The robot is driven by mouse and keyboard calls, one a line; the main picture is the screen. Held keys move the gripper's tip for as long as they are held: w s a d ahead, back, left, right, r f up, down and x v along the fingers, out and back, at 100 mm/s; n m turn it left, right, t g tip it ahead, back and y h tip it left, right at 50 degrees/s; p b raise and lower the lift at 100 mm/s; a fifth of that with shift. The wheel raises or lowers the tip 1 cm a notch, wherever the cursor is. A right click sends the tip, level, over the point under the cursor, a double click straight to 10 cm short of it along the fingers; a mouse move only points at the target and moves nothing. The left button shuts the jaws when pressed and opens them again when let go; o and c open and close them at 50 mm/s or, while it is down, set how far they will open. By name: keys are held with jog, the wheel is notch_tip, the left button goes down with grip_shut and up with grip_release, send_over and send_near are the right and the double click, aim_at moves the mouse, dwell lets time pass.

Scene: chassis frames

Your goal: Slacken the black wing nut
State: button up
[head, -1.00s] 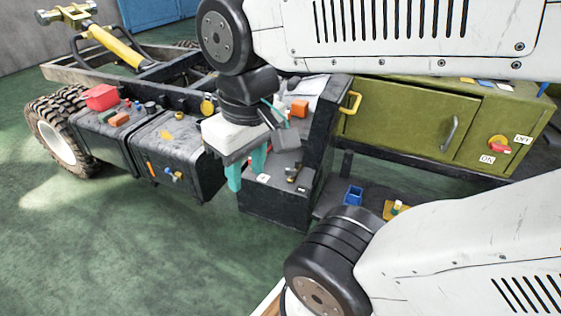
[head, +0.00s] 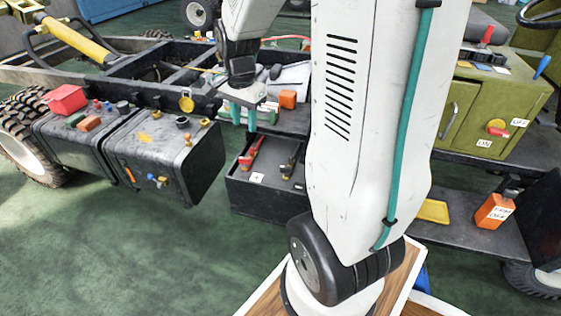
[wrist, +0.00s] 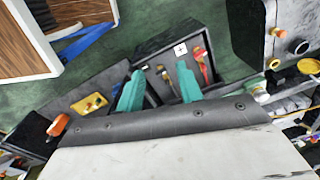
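A black open-topped battery box (head: 262,198) stands in the middle of the head view; it also shows in the wrist view (wrist: 150,48). In it are a red terminal clamp (head: 251,153) on the left and a dark clamp with a brass-coloured part (head: 291,162) on the right. The dark clamp also shows in the wrist view (wrist: 165,75), between my fingers in the picture. The black wing nut is too small to tell apart on it. My gripper (head: 244,124) has two teal fingers, which are apart and empty in the wrist view (wrist: 160,72). I see no contact with the clamps.
A black tank (head: 165,160) stands left of the box. An orange block (head: 288,99) lies behind it. A green cabinet (head: 500,110) stands right, above a shelf with a yellow tray (head: 432,211) and an orange bottle (head: 494,211). My arm hides part of the middle.

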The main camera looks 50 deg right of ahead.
jog(key=w+d+f+m, duration=0.2)
jog(key=d+f+m, duration=0.5)
jog(key=d+f, duration=0.45)
jog(key=m, duration=0.6)
send_near(286, 167)
jog(key=shift+w+g, duration=0.3)
jog(key=shift+w, duration=0.05)
jog(key=f, duration=0.7)
jog(key=shift+s+d+f, duration=0.1)
jog(key=shift+d+f, duration=0.15)
jog(key=shift+f, duration=0.55)
grip_shut()
